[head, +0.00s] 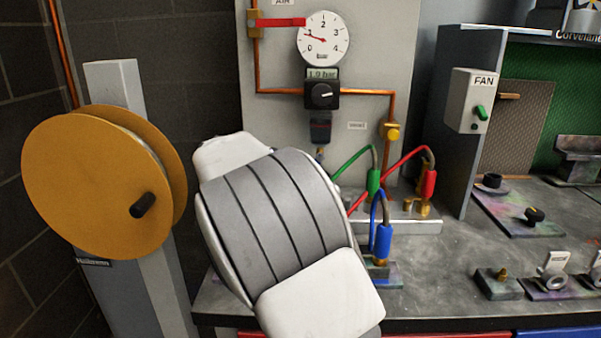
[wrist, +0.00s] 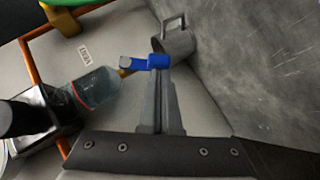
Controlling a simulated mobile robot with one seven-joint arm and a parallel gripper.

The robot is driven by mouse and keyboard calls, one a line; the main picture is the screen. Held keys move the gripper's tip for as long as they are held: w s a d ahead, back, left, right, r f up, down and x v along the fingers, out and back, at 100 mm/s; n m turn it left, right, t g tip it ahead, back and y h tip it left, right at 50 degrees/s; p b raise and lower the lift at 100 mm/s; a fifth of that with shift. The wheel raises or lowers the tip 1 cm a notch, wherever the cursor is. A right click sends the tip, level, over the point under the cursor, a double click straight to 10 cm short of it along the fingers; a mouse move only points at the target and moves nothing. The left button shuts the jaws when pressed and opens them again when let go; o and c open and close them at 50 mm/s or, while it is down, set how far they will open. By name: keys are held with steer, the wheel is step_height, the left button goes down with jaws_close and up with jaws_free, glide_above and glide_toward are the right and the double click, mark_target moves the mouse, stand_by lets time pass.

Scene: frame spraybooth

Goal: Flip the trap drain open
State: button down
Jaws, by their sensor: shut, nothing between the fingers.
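In the wrist view, the trap's clear bowl (wrist: 96,88) hangs from a dark body, with a brass outlet at its end. The drain's blue lever (wrist: 157,62) with a pale grey end sits at that outlet, beside a grey cup with a handle (wrist: 176,43). My gripper (wrist: 160,76) is shut and empty, its fingertips right at the blue lever. I cannot tell whether they touch it. In the head view, the trap's dark upper part (head: 320,127) shows under the regulator; my arm hides the lever, cup and gripper.
A gauge (head: 323,39) and regulator (head: 322,95) are on the panel above. Green (head: 374,182), red (head: 429,182) and blue (head: 383,241) hose fittings stand close right of my arm. An orange hose reel (head: 95,190) is left. The bench (head: 450,270) has small fixtures at right.

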steer(key=shift+d+f+b, duration=0.2)
steer(key=shift+f+b, duration=0.2)
steer(key=shift+f, duration=0.05)
steer(key=shift+d+f, duration=0.1)
steer(key=shift+f, duration=0.1)
stand_by(0.4)
steer(key=p+v, duration=0.3)
steer(key=v, duration=1.4)
steer(key=shift+s+r, duration=0.2)
